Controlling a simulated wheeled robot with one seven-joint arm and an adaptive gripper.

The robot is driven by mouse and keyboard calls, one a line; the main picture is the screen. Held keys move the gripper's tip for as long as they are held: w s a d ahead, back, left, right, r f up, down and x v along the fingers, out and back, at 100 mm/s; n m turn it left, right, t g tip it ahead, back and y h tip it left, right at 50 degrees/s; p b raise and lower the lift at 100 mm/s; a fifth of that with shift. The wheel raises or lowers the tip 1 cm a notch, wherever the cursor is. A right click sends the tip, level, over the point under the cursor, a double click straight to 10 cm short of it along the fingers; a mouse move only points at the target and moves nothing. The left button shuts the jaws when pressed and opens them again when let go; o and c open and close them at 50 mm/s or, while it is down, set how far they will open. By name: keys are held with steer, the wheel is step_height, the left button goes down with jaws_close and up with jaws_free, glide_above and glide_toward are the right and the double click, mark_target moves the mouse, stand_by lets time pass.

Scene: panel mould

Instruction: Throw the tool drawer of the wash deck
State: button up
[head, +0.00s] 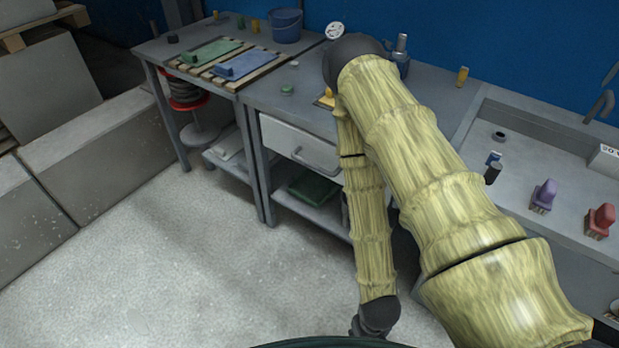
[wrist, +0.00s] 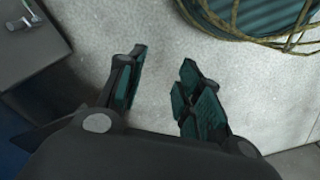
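The tool drawer (head: 293,142) is a pale front with a bar handle (head: 317,161), under the grey wash deck (head: 265,93). It looks shut, its front about level with the deck's edge. My forearm hides its right end in the head view. In the head view the gripper's fingers are hidden at the bottom edge.
Below the drawer is a shelf with a green item (head: 314,188). Grey blocks (head: 100,140) line the left. The floor (head: 190,270) before the deck is clear.

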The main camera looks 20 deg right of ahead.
step_height(320, 180, down, 11)
steer(key=w+b, duration=0.2)
steer(key=b, duration=0.7)
steer(key=m+t+h+b, duration=0.4)
steer(key=m+h+b, duration=0.85)
steer(key=m, duration=1.95)
glide_toward(311, 165)
steer(key=w+d+f+h, duration=0.1)
steer(key=d, duration=0.2)
steer(key=w+d+f, duration=0.1)
steer(key=d+f, duration=0.1)
steer(key=d, duration=0.1)
steer(key=w+d+f+h, duration=0.1)
steer(key=d, duration=0.2)
steer(key=shift+w+f+h, duration=0.2)
steer(key=shift+f+h, duration=0.15)
